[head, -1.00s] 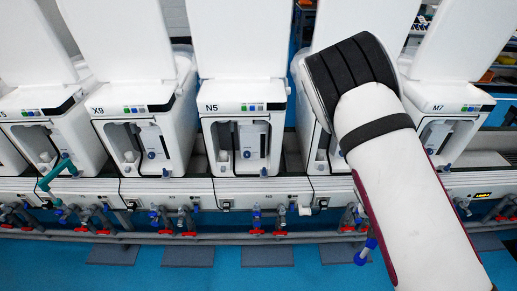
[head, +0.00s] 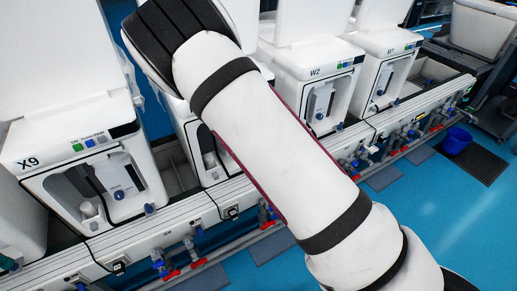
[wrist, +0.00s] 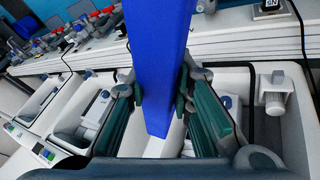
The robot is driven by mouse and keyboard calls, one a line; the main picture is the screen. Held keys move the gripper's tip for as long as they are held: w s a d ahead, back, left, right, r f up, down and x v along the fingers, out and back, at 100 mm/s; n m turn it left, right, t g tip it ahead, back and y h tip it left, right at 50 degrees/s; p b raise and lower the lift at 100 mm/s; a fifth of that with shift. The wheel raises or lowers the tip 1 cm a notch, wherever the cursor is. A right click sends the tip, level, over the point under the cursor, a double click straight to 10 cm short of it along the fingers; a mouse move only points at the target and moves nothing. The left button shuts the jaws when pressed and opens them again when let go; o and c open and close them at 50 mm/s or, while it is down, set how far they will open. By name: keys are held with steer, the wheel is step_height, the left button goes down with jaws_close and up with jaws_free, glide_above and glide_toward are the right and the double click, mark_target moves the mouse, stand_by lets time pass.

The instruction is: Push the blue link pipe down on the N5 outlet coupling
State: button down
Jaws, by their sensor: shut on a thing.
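The blue link pipe (wrist: 158,65) fills the middle of the wrist view as a long blue bar, from the top edge down between my fingers. My gripper (wrist: 160,115) is shut on it, with a green-padded finger on each side. In the head view my white arm crosses the middle and hides most of the unit between X9 and W2; my gripper is out of sight there. The row of valves and couplings under the units shows in the head view, with one red-handled set (head: 266,213) beside my arm. I cannot make out the N5 outlet coupling or whether the pipe touches it.
Unit X9 (head: 75,150) stands at left, W2 (head: 318,95) and M7 (head: 388,75) at right. A pale rail runs below them. A blue bucket (head: 456,140) stands on a dark mat at right. The blue floor (head: 440,215) in front is clear.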

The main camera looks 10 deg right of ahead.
steer(key=w+f+n+b, duration=0.2)
steer(key=w+f+b, duration=0.3)
steer(key=w+b, duration=0.9)
steer(key=b, duration=0.5)
steer(key=shift+d+t+y+b, duration=0.25)
steer(key=shift+t+y+b, duration=0.05)
steer(key=shift+f, duration=0.15)
step_height(320, 180, down, 6)
steer(key=b, duration=0.4)
steer(key=shift+s+b, duration=0.1)
steer(key=shift+b, duration=0.65)
steer(key=shift+f+b, duration=1.75)
steer(key=shift+b, duration=0.25)
stand_by(0.7)
steer(key=c, duration=1.3)
jaws_free()
steer(key=shift+c, duration=0.2)
